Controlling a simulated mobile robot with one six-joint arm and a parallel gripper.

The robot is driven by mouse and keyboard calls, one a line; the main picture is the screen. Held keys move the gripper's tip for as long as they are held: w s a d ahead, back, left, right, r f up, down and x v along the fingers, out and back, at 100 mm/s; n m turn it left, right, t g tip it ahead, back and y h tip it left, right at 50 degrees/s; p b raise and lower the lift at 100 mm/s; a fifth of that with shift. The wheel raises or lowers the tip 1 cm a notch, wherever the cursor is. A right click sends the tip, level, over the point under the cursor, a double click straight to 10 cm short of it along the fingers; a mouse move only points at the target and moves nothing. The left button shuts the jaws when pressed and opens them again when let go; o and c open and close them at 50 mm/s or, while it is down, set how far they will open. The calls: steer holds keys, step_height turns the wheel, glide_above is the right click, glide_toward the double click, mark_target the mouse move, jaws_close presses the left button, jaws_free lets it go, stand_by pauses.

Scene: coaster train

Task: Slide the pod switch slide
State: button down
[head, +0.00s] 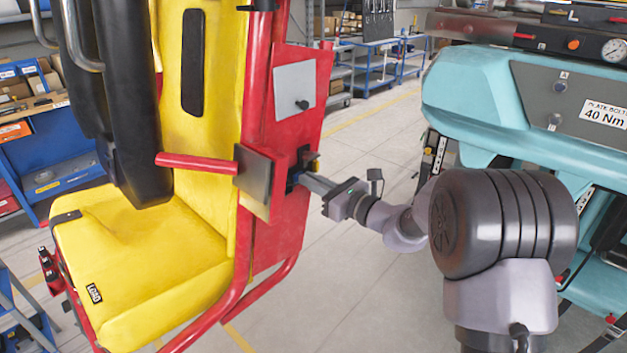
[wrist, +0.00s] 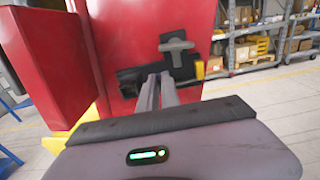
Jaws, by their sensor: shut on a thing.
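The pod switch slide is a dark fitting (head: 305,160) on the red side panel of the yellow seat, with a small yellow part at its right. In the wrist view the dark fitting (wrist: 187,68) shows beyond my fingers, with a grey T-shaped piece (wrist: 176,45) on its upper part and a yellow end (wrist: 199,70) at right. My gripper (wrist: 158,77) reaches to the fitting with its two fingers close together, shut on a part of the slide. It also shows in the head view (head: 298,179). The gripped part is mostly hidden by the fingertips.
The yellow seat (head: 150,250) with its red frame stands at left; a red bar (head: 197,163) juts out beside the panel. A teal machine (head: 480,95) stands at right. Shelves and blue carts (head: 375,60) are at the back. Open floor lies between seat and machine.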

steer(key=c, duration=1.6)
jaws_free()
steer(key=shift+s+a, duration=0.2)
steer(key=shift+o, duration=0.2)
steer(key=shift+d, duration=0.1)
steer(key=p+v, duration=0.3)
steer(key=v, duration=1.4)
steer(key=shift+s+d, duration=0.1)
